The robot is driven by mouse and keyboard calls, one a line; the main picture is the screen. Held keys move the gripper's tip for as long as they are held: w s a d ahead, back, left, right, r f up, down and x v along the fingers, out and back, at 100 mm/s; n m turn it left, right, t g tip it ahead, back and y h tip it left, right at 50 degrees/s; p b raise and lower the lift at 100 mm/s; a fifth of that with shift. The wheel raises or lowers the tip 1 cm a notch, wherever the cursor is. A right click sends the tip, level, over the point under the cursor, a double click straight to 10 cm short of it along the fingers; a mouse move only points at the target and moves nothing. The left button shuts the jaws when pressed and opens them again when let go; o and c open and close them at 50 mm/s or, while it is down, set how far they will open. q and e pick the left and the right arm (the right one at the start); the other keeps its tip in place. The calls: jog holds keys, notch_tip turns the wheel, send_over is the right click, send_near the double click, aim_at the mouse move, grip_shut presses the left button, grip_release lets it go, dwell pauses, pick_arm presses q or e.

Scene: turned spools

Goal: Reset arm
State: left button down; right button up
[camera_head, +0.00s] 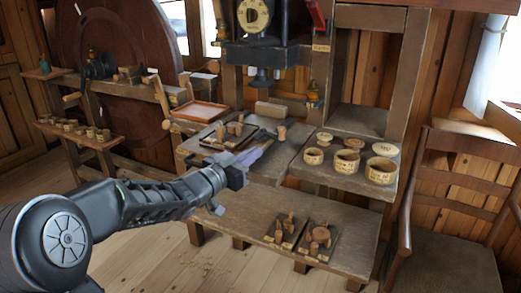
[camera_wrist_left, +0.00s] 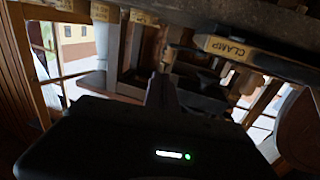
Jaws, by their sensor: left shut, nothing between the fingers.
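The gripper is shut with nothing held. In the left wrist view the shut fingers (camera_wrist_left: 161,90) point at the bench structure, where a label reading CLAMP (camera_wrist_left: 228,48) shows. My right gripper is not in view.
The workbench (camera_head: 290,165) holds a dark tray of turned pieces (camera_head: 228,135) and several round wooden containers (camera_head: 347,161). Spools on dark boards (camera_head: 318,240) lie on the lower shelf (camera_head: 262,243). A chair (camera_head: 440,220) stands right; a large wheel (camera_head: 120,60) stands behind left.

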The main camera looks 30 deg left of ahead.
pick_arm(q)
jog(key=shift+s, duration=0.4)
notch_tip(320, 180, down, 15)
jog(key=d+n+g+y+p, duration=0.1)
jog(key=d+n+g+y, duration=0.1)
jog(key=n+g+y, duration=0.1)
jog(key=s+d+f+n+g+h+p, duration=0.1)
jog(key=s+d+f+g, duration=0.3)
jog(key=f, duration=0.4)
jog(key=s+d+f+g+p, duration=0.1)
jog(key=s+d+f+g, duration=0.1)
jog(key=s+d+f, duration=0.5)
jog(key=s+d+f+g+p, duration=0.1)
jog(key=s+d+f, duration=0.3)
jog(key=s, duration=0.4)
jog(key=s+d+f+g+h+p, duration=0.1)
jog(key=s+d+f+g, duration=0.3)
jog(key=s, duration=0.3)
jog(key=s+d+f+g+h+p, duration=0.1)
jog(key=s+d+f+g+p, duration=0.1)
jog(key=s+d+f, duration=0.4)
jog(key=s+g, duration=0.1)
jog(key=s, duration=0.1)
jog(key=shift+s+f, duration=0.15)
jog(key=shift+s, duration=0.2)
